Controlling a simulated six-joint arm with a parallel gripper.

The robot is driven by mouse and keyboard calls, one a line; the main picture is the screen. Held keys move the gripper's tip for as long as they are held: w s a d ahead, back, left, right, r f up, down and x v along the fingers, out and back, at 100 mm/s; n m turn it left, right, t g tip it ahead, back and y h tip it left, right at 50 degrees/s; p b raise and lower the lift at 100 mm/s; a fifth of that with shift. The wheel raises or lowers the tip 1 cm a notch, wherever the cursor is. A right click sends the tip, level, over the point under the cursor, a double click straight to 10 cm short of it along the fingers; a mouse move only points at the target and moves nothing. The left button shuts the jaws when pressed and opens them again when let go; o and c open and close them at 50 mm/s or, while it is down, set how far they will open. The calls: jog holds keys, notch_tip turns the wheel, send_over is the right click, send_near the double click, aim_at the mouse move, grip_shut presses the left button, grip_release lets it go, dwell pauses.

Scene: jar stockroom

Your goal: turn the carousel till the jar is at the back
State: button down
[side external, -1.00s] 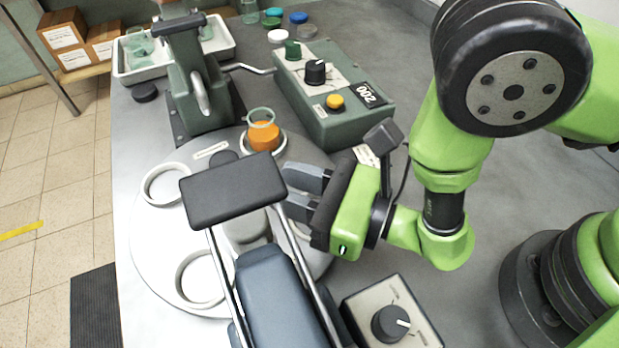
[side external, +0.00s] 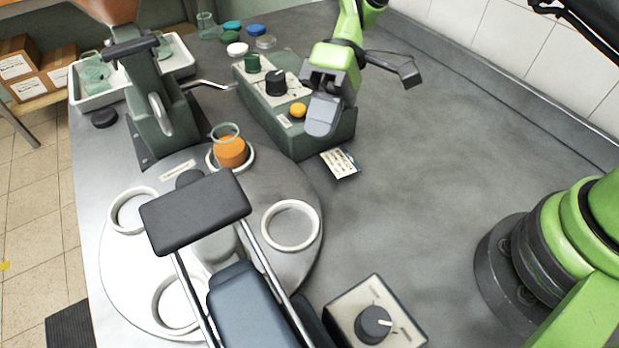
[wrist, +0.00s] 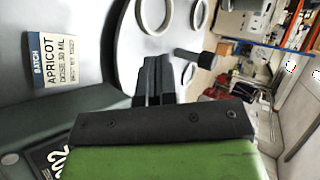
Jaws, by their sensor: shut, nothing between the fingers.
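The round grey carousel (side external: 265,185) lies on the bench in the side view, with several pale ring holders on it. The glass jar with orange contents (side external: 231,151) stands upright in the ring at the carousel's far edge, beside the green dispenser. The right ring (side external: 291,225) is empty. Part of the carousel is hidden by a dark pad on rods. My gripper (side external: 322,118) is shut and empty, in front of the green control box, right of the jar and apart from the carousel. Its closed fingers (wrist: 153,80) also show in the wrist view, where the carousel (wrist: 130,45) shows beyond them.
The green control box (side external: 285,120) has knobs and an orange button. The dispenser (side external: 160,90) stands behind the carousel. A knob box (side external: 375,318) sits at the front.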

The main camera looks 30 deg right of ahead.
aim_at(306, 204)
jog(key=shift+n+t+h, duration=0.3)
jog(key=shift+n+h, duration=0.2)
jog(key=x, duration=0.3)
jog(key=f+x, duration=0.1)
jog(key=x, duration=0.1)
jog(key=d+x, duration=0.1)
jog(key=x, duration=0.2)
jog(key=shift+a+f, duration=0.1)
jog(key=shift+f, duration=0.3)
jog(key=shift+s+a, duration=0.1)
jog(key=shift+s, duration=0.2)
